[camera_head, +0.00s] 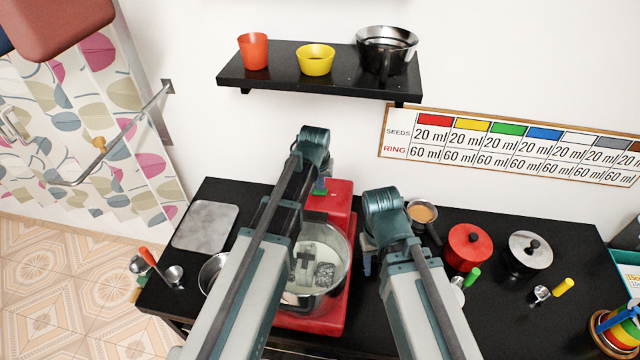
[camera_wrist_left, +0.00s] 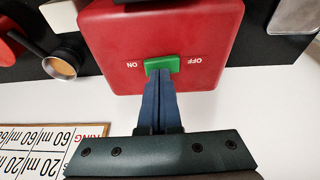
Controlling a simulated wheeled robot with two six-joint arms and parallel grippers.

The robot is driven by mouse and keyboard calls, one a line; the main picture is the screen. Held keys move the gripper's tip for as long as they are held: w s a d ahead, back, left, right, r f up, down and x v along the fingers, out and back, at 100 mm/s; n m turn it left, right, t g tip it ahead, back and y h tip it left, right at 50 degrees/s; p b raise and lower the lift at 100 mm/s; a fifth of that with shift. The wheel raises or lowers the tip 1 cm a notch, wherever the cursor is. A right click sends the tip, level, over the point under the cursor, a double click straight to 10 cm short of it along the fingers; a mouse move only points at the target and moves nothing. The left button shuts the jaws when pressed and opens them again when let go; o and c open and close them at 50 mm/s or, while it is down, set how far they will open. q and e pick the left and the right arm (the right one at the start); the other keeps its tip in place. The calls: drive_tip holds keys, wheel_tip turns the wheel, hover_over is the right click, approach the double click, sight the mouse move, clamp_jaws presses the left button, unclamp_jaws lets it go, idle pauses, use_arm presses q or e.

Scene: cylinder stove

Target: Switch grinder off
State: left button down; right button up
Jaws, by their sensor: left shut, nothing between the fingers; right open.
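The red grinder (camera_head: 338,200) stands on the black table with a clear-walled bowl (camera_head: 340,240) at its front. In the left wrist view its red housing (camera_wrist_left: 110,30) carries a green switch (camera_wrist_left: 163,64) between the words ON at left and OFF at right, both upside down. The switch also shows in the head view (camera_head: 320,188). My left gripper (camera_wrist_left: 160,80) is shut and empty, its fingertips at the switch; contact is hard to tell. My right gripper (camera_head: 367,262) is open beside the grinder's right side, mostly hidden by its own arm.
On the table are a grey plate (camera_head: 206,226), a red lidded pot (camera_head: 468,246), a silver lidded pot (camera_head: 529,254) and a pan with brown contents (camera_head: 422,212). A black shelf (camera_head: 300,82) holds cups above. A colour chart (camera_head: 510,147) hangs on the wall.

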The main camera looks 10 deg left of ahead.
use_arm(q)
drive_tip(key=a+p+v, duration=0.2)
drive_tip(key=p+v, duration=1)
drive_tip(key=v, duration=0.1)
drive_tip(key=shift+w+a+r+p, duration=0.25)
drive_tip(key=shift+w+p, duration=0.05)
drive_tip(key=shift+w, duration=0.05)
use_arm(e)
wheel_tip(320, 180, up, 13)
drive_tip(key=shift+a, duration=0.1)
use_arm(q)
drive_tip(key=shift+f, duration=0.1)
use_arm(e)
drive_tip(key=shift+s, duration=0.1)
